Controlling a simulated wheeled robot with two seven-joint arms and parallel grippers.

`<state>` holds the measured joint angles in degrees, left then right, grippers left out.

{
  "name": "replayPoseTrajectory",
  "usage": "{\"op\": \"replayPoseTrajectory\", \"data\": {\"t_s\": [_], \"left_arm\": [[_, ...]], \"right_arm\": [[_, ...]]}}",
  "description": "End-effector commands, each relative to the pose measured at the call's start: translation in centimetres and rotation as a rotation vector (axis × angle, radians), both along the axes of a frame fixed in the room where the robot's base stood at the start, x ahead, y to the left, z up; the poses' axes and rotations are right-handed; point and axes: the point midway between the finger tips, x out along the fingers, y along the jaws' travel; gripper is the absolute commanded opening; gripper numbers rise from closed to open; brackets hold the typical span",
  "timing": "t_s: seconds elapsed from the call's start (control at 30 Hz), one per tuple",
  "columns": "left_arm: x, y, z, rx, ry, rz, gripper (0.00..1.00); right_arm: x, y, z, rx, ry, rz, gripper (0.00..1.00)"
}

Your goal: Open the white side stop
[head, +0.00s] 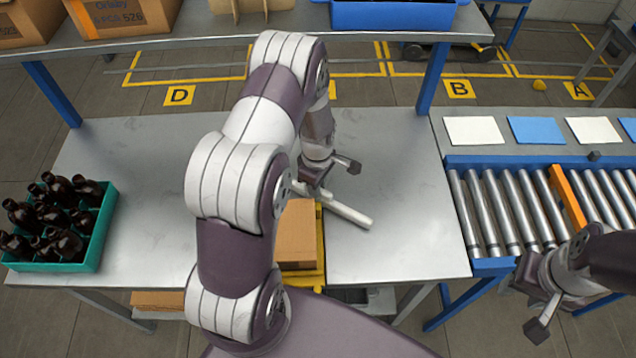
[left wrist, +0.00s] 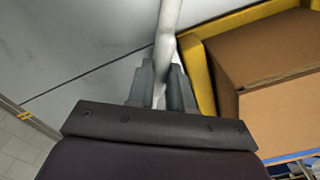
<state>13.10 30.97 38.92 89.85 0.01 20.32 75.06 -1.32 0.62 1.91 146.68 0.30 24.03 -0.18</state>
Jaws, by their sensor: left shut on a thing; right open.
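The white side stop (head: 347,211) is a pale bar over the table, reaching out to the right from beside the cardboard box. In the left wrist view the white side stop (left wrist: 168,35) runs up between my fingers. My left gripper (head: 318,190) is shut on it; in the left wrist view the gripper (left wrist: 167,88) has a finger on each side of the bar. My left arm hides part of the stop's near end. My right gripper (head: 535,297) is open and empty, in front of the roller conveyor.
A cardboard box (head: 297,233) sits in a yellow frame (head: 321,250) just below the stop. A green crate (head: 98,238) of amber bottles (head: 62,218) stands at the left. A roller conveyor (head: 500,200) with an orange bar (head: 567,195) is at the right. The table right of the stop is clear.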

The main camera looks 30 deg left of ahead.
Motion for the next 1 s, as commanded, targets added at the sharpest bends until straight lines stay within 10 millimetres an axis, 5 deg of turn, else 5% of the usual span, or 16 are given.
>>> {"op": "replayPoseTrajectory", "data": {"t_s": [0.7,0.73,0.8,1.0], "left_arm": [[0.11,0.07,0.18,0.002,-0.006,0.069,0.0],[0.11,0.07,0.18,0.002,-0.006,0.069,0.27],[0.09,0.06,0.17,0.001,-0.005,0.069,0.46],[0.0,0.03,0.09,0.001,-0.003,0.069,0.46]], "right_arm": [[0.0,0.0,0.0,0.0,0.0,0.0,0.45],[0.0,0.0,0.0,0.0,0.0,0.0,0.45],[0.0,0.0,0.0,0.0,0.0,0.0,0.45],[0.0,0.0,-0.02,0.0,0.0,0.0,0.45]]}}
